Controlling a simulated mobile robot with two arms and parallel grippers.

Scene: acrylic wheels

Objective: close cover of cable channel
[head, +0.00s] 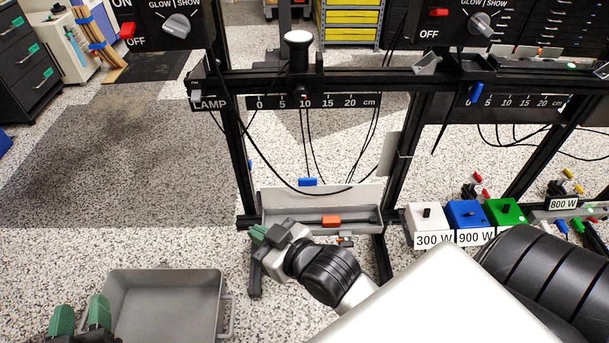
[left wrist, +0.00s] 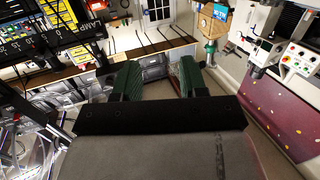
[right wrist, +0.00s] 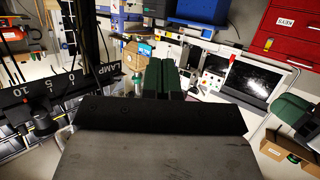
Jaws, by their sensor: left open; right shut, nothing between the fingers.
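The cable channel (head: 300,228) is a long, light grey trough on the lower part of the black frame in the head view. Its pale cover (head: 345,196) appears to stand raised along the back edge, so the inside shows. A dark bar and an orange piece (head: 331,221) lie inside or along the trough. My right gripper (head: 258,234) is shut and empty at the left front end of the channel; whether it touches is unclear. My left gripper (head: 80,317) is open and empty at the lower left. Neither wrist view clearly shows the channel.
A grey tray (head: 165,274) stands between my left gripper and the frame. Black frame posts (head: 237,160) and hanging cables surround the channel. A blue piece (head: 307,182) is behind the cover. White, blue (head: 466,213) and green boxes stand to the right. Speckled floor is open at left.

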